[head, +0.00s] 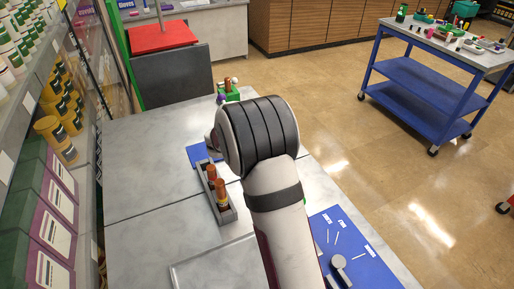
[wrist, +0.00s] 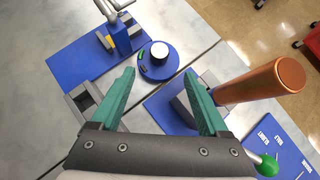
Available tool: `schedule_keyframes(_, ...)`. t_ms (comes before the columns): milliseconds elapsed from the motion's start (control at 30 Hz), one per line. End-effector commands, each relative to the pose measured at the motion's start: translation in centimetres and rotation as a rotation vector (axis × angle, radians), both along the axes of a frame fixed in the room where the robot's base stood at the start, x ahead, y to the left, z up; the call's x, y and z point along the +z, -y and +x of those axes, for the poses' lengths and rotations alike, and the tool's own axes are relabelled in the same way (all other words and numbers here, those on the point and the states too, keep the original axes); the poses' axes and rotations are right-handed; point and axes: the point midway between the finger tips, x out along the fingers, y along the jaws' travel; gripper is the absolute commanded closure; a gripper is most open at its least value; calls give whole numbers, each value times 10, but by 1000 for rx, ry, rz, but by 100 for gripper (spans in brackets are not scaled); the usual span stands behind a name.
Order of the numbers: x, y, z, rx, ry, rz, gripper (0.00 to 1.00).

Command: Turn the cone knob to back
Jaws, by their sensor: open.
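In the wrist view a round blue base (wrist: 160,70) carries a white-topped knob (wrist: 160,50). It is the likeliest cone knob, but its shape from the side cannot be told. My gripper (wrist: 159,76) is open and empty, its two teal fingers apart. The blue base shows just beyond and between the fingertips; the height gap cannot be judged. In the head view my arm hides the gripper and this knob.
An orange-brown cylinder (wrist: 262,80) rises beside the right finger. A blue plate with an upright blue block (wrist: 120,38) lies left of the knob. A labelled blue panel (head: 345,225) lies at the table's right. The left table area (head: 140,150) is clear.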

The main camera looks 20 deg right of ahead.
Motion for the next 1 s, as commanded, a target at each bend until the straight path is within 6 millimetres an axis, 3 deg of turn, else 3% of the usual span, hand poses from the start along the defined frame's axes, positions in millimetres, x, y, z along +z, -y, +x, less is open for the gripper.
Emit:
schedule_keyframes(200,-48,32,35,-3,-1,1,22)
schedule_keyframes(433,-83,56,62,-1,2,1,22)
schedule_keyframes(867,-93,63,71,1,3,1,22)
schedule_keyframes(1000,-93,63,71,1,3,1,45)
